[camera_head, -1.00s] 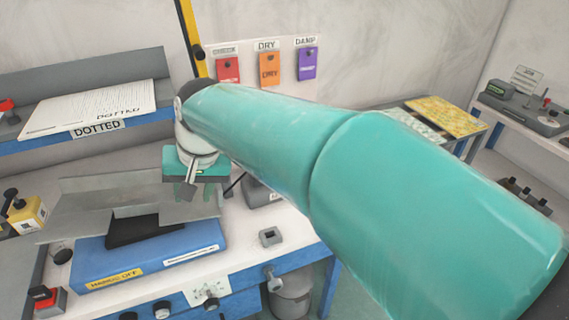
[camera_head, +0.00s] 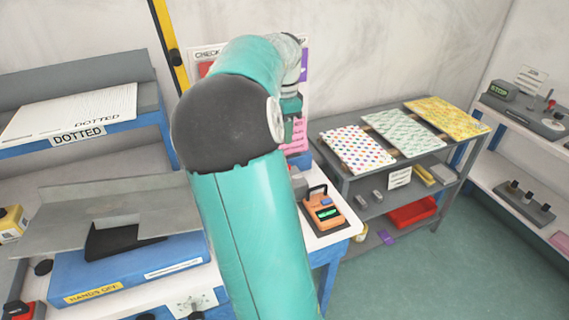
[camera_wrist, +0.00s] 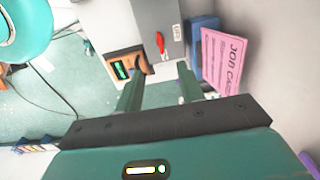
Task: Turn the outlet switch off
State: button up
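In the wrist view, a grey box (camera_wrist: 148,20) carries a small red switch lever (camera_wrist: 160,43), with a small white label (camera_wrist: 178,32) beside it that seems to read OFF. I take this for the outlet switch. My gripper (camera_wrist: 160,72) is open and empty, its two green fingers apart and pointing toward the box. The red lever shows between and beyond the fingertips, with no contact visible. In the head view my gripper (camera_head: 291,125) is at the back right of the workbench, partly behind my arm.
An orange device (camera_head: 325,212) with a green display stands on the bench's right end; it also shows in the wrist view (camera_wrist: 122,69). A pink job card (camera_wrist: 224,58) is right of the fingers. A grey shelf (camera_head: 345,180) with patterned sheets stands to the right.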

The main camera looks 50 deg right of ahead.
notch_tip(320, 180, down, 12)
jog(key=shift+f, duration=0.1)
dwell(0.4)
grip_shut()
